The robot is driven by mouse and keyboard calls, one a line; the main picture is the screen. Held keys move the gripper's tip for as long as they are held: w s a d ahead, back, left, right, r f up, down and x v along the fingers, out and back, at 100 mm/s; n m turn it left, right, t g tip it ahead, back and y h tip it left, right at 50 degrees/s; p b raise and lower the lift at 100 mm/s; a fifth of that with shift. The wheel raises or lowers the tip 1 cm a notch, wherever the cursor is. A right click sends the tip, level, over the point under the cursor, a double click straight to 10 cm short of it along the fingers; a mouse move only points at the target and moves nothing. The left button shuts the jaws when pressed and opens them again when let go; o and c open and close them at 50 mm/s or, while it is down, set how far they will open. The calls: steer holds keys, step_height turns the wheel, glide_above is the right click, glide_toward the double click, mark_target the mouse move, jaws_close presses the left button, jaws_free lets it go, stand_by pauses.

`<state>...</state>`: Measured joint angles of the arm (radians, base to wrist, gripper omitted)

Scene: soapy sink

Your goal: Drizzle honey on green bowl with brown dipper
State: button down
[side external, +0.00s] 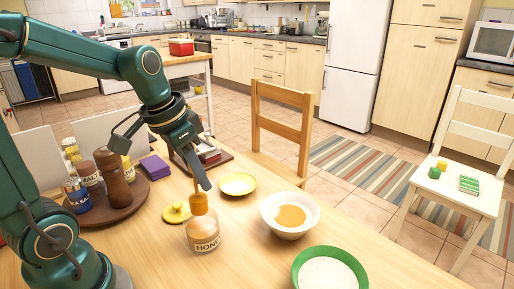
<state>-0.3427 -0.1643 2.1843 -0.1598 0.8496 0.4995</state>
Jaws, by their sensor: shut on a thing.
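My gripper (198,184) is shut on the thin handle of the brown dipper (197,204). A white bowl (272,222) with an orange-brown pool inside stands between the jar and the green bowl, farther back.
A yellow lid (177,212) lies left of the jar, and a yellow saucer (238,184) lies behind it. A round brown tray (143,187) with a pepper mill (114,181) and several jars stands at the left. A wooden chair (281,123) is beyond the table.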

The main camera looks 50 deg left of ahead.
steer(key=shift+r, duration=0.65)
steer(key=w+d+r+m+h, duration=0.2)
steer(key=w+d+r+m, duration=0.2)
steer(key=w+d+m, duration=0.35)
steer(key=d+f+m+g, duration=0.1)
steer(key=d+f+m, duration=0.1)
steer(key=d, duration=0.7)
steer(key=d+f+m, duration=0.2)
steer(key=d+f, duration=0.2)
steer(key=d, duration=0.4)
steer(key=shift+w+d+f+g+h, duration=0.3)
steer(key=shift+w+d+g+h, duration=0.1)
steer(key=shift+w, duration=0.05)
stand_by(4.5)
